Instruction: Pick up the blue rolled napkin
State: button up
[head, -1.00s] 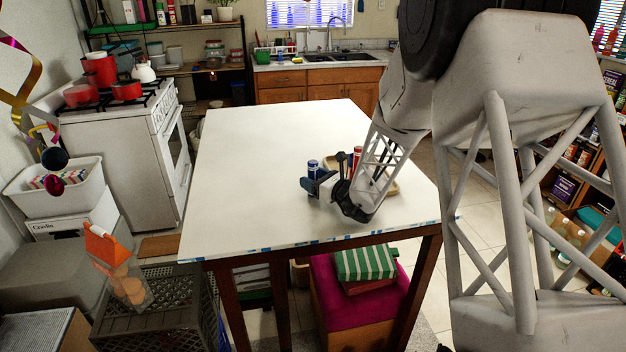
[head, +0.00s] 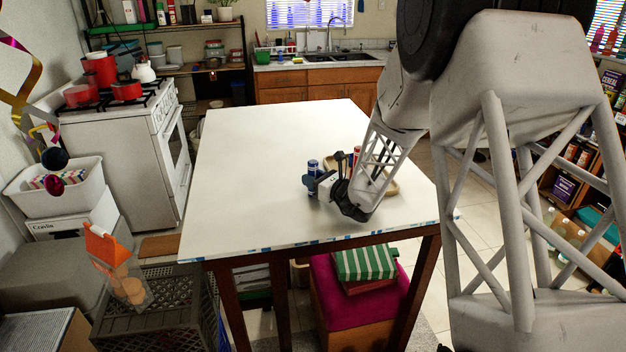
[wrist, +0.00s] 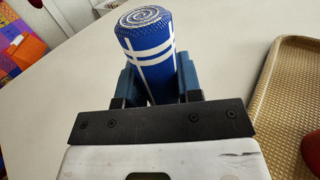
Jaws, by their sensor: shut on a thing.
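The blue rolled napkin (wrist: 150,62) has white stripes and a spiral top end. In the wrist view it stands between the two blue fingers of my gripper (wrist: 150,80), which is shut on it. Its lower part is hidden by the gripper body. In the head view the napkin (head: 313,166) shows beside my gripper (head: 313,184) over the right half of the white table (head: 250,170). I cannot tell whether its base touches the table.
A tan woven tray (wrist: 290,85) lies just right of my gripper in the wrist view. A red item (head: 357,153) stands near it in the head view. A colorful patterned cloth (wrist: 20,45) lies at the left of the wrist view. The table's left half is clear.

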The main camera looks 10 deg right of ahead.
aim_at(316, 169)
jog(key=shift+r, duration=0.15)
jog(key=shift+r, duration=0.8)
jog(key=shift+s+r, duration=0.2)
jog(key=shift+r, duration=0.75)
jog(key=s, duration=1)
jog(key=s+r, duration=0.1)
jog(key=s, duration=0.4)
jog(key=shift+s+a+r, duration=0.1)
jog(key=shift+s, duration=0.2)
jog(key=shift+w, duration=0.1)
